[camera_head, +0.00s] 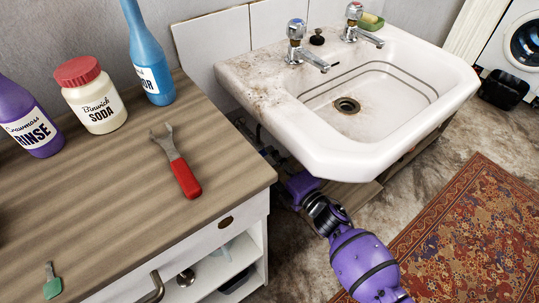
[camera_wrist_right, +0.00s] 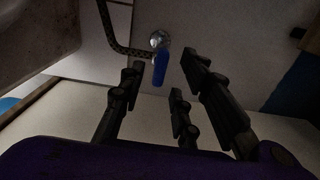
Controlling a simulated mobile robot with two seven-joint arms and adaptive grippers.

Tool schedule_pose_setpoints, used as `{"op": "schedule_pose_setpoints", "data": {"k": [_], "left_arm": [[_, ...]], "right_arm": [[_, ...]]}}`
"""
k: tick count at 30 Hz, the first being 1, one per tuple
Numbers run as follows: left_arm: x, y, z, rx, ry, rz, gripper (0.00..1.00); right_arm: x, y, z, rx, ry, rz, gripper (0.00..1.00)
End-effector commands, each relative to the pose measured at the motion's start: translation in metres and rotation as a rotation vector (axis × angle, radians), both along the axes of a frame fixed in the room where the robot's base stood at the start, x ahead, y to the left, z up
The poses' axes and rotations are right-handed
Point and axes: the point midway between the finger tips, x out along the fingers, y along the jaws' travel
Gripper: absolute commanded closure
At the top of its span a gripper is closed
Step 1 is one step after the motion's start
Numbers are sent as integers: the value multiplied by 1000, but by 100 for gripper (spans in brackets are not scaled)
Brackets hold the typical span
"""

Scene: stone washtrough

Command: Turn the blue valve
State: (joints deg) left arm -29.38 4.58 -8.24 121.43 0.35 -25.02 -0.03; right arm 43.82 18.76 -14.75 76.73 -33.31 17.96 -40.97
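The blue valve (camera_wrist_right: 160,68) shows in the right wrist view as a small blue lever on a round metal fitting, with a braided hose beside it. It hangs downward in the picture. My right gripper (camera_wrist_right: 158,92) is open, its dark fingers spread on both sides of the lever, with no clear contact. Whether the lever lies fully between the fingers in depth I cannot tell. In the head view my purple right arm reaches under the sink (camera_head: 400,62); the gripper is mostly hidden by the sink and counter, and the valve is hidden there. My left gripper is not in view.
The wooden counter (camera_head: 95,195) on the left holds a red-handled wrench (camera_head: 178,165), a soda jar (camera_head: 92,95) and bottles. The sink rim overhangs my right arm. A patterned rug (camera_head: 470,235) lies on the floor at right.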

Motion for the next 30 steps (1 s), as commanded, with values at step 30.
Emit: {"op": "schedule_pose_setpoints", "data": {"k": [30], "left_arm": [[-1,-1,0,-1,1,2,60]], "right_arm": [[-81,-58,0,0,0,0,70]]}}
